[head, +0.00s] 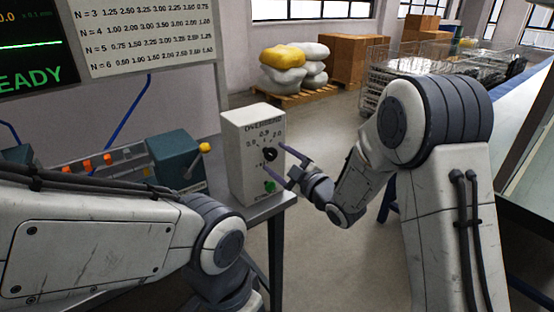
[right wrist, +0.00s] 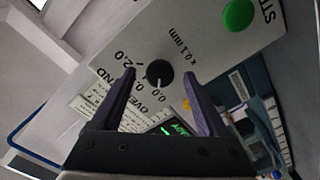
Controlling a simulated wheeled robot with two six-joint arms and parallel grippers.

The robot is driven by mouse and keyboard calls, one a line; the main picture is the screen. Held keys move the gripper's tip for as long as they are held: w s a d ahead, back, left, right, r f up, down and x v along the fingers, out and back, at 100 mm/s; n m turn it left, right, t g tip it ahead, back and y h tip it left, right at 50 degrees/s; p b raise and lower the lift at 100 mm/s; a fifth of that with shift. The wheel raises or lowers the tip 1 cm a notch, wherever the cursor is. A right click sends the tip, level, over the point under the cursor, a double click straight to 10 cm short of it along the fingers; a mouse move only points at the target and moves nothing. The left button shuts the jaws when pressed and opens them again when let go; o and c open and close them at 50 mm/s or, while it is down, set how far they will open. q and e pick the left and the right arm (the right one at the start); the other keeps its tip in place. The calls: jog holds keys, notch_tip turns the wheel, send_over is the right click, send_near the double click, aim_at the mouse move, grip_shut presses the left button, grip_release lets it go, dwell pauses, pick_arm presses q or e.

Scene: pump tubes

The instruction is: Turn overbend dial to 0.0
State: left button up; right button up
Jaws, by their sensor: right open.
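The overbend dial (head: 270,154) is a round black knob on the front of a pale box (head: 238,150). Labels 0.0, 0.9 and 2.0 arc above it in the head view. My right gripper (head: 281,160) is open at the box front, its purple fingers reaching toward the dial. In the right wrist view the dial (right wrist: 159,73) shows between the open fingertips (right wrist: 160,76), with space on both sides. A faint pale mark shows at the knob's edge on the side of the 0.0 label, but its exact setting is unclear. My left gripper is out of view.
A green button (head: 270,186) sits below the dial. The box stands on a grey bench (head: 262,208). A teal unit with a yellow knob (head: 204,147) stands to its left. A chart board (head: 148,38) hangs behind.

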jog(key=b+v, duration=0.1)
jog(key=v, duration=0.8)
jog(key=shift+s+d, duration=0.2)
jog(key=shift+s, duration=0.1)
jog(key=s+a+f+m+g+h, duration=0.3)
jog(key=s+f+m+g+h, duration=0.2)
jog(key=s+f+g+h, duration=0.15)
jog(key=s+m+g+h, duration=0.35)
jog(key=s+g, duration=0.45)
jog(key=s, duration=1.6)
notch_tip(320, 180, up, 11)
jog(key=p, duration=1.2)
jog(key=shift+s+d+m, duration=0.15)
jog(key=shift+d+m, duration=0.2)
jog(key=shift+d, duration=0.05)
